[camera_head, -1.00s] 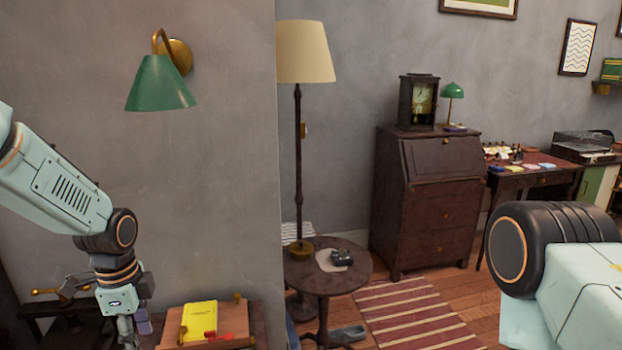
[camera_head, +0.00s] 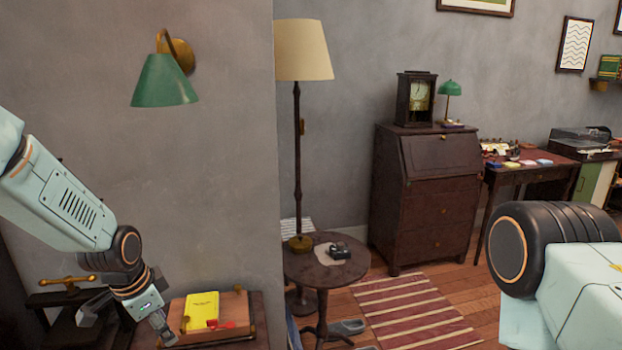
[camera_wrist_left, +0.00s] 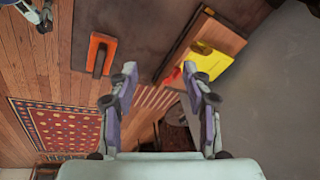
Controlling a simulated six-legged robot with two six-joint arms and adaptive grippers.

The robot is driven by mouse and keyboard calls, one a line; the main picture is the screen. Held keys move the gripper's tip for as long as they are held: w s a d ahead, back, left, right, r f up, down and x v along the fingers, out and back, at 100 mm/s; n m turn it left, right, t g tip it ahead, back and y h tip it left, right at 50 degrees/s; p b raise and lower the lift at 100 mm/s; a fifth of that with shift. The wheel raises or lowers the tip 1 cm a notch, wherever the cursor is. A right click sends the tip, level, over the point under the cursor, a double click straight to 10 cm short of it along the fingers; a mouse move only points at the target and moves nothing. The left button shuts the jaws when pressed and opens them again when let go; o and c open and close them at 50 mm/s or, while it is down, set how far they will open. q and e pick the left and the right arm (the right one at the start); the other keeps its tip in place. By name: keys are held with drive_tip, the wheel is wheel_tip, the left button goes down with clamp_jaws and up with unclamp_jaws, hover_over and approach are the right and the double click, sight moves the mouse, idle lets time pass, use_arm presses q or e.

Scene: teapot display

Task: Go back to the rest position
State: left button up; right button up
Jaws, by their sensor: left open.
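My left gripper (camera_head: 155,325) hangs at the lower left of the head view, beside the left edge of a wooden box. In the left wrist view the gripper (camera_wrist_left: 160,78) is open, its two fingers apart with nothing between them. My right arm fills the lower right of the head view, but its gripper is out of frame.
The wooden box (camera_head: 238,308) bears a yellow booklet (camera_head: 202,309) and a red item (camera_head: 232,326); they also show in the left wrist view. An orange-red object (camera_wrist_left: 101,54) lies on a dark surface there. A round table (camera_head: 345,275) stands farther right.

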use_arm(q)
drive_tip(key=s+d+f+n+t+b, duration=0.1)
drive_tip(key=s+d+f+n+b, duration=0.3)
drive_tip(key=s+f+n, duration=0.8)
drive_tip(key=s+d+f+m+g+b, duration=0.1)
drive_tip(key=s+f, duration=0.5)
drive_tip(key=s, duration=0.6)
drive_tip(key=s+d+f+g+b, duration=0.1)
drive_tip(key=s+f+g, duration=0.2)
drive_tip(key=s+f, duration=0.4)
drive_tip(key=s, duration=0.5)
drive_tip(key=shift+s+m+y, duration=0.15)
drive_tip(key=shift+m+y, duration=0.15)
drive_tip(key=shift+m, duration=0.1)
drive_tip(key=shift+s+a+r, duration=0.1)
drive_tip(key=shift+s, duration=0.05)
